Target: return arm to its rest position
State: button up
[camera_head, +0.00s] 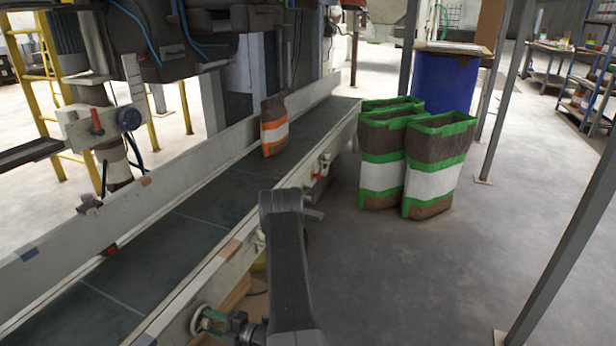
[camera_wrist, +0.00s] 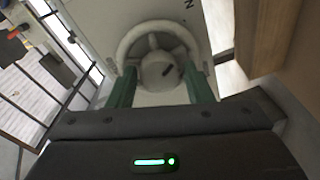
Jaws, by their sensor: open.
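In the wrist view my gripper (camera_wrist: 161,72) has its two green fingers apart. A round pale knob or dial (camera_wrist: 160,68) with a dark mark lies ahead between them, on a pale panel. I cannot tell whether the fingers touch it. In the head view my arm (camera_head: 287,265) reaches down at lower centre, beside the conveyor's near side. Its end shows at the bottom, close to a round pale fitting on the conveyor frame (camera_head: 208,283). No object is seen held.
A brown bag with an orange and white band (camera_head: 274,128) stands on the conveyor belt (camera_head: 190,238). Several brown bags with green and white bands (camera_head: 437,172) stand on the floor, before a blue drum (camera_head: 442,82). A grey post (camera_head: 565,255) rises at right. The floor (camera_head: 420,270) between is clear.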

jog(key=n, duration=0.3)
jog(key=shift+n+h+b, duration=0.3)
jog(key=shift+b, duration=0.05)
jog(key=n+b, duration=0.1)
jog(key=n, duration=0.3)
jog(key=shift+t, duration=0.3)
jog(key=n+b, duration=0.1)
jog(key=n, duration=0.1)
jog(key=n+b, duration=0.1)
jog(key=n, duration=0.2)
jog(key=shift+s+f+n+t+h, duration=0.1)
jog(key=shift+n+t+h, duration=0.2)
jog(key=shift+t, duration=0.1)
jog(key=shift+n, duration=0.8)
jog(key=shift+d, duration=0.1)
